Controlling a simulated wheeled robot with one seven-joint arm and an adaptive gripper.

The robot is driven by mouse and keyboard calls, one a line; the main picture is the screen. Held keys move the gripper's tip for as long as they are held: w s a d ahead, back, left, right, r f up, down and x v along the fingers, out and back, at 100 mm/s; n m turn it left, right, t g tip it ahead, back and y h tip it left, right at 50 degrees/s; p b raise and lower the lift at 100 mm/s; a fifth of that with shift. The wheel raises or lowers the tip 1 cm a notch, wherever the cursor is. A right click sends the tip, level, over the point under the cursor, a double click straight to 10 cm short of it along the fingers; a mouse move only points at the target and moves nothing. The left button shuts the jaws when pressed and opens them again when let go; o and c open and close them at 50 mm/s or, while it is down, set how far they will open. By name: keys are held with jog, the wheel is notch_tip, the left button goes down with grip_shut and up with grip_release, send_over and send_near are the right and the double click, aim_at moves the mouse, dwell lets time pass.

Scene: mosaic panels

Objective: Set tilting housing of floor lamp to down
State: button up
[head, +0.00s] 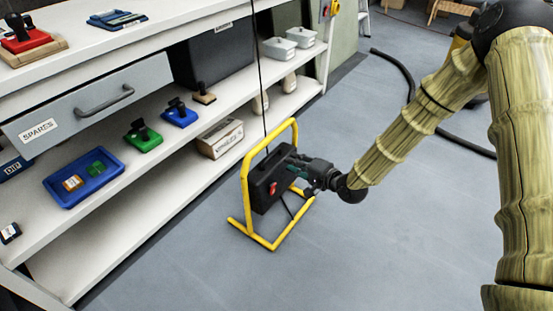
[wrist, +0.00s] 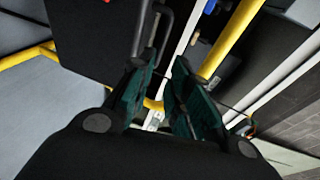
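The floor lamp has a black tilting housing (head: 268,180) with a red switch on it, set inside a yellow tubular stand (head: 247,200) on the floor. The housing looks roughly upright in the head view. In the wrist view the housing (wrist: 95,40) fills the upper left, with a grey handle (wrist: 165,35) along its edge. My gripper (head: 300,170) is at the right side of the housing. In the wrist view my gripper's teal fingers (wrist: 164,62) are apart, with the handle close to the left fingertip. I cannot tell whether they touch.
A dark cable hangs down near the lamp. A black hose (head: 410,85) lies behind. Grey floor (head: 370,260) in front is clear.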

aim_at(276, 161)
jog(key=b+x, duration=0.2)
jog(key=x, duration=0.2)
jog(key=b+x, duration=0.1)
jog(key=x, duration=0.3)
jog(key=shift+s+f+b, duration=0.15)
jog(key=shift+f+b, duration=0.05)
jog(key=shift+b, duration=0.15)
jog(key=shift+b+x, duration=0.35)
jog(key=shift+x, duration=0.6)
jog(key=shift+r, duration=0.15)
jog(key=shift+c, duration=0.2)
grip_shut()
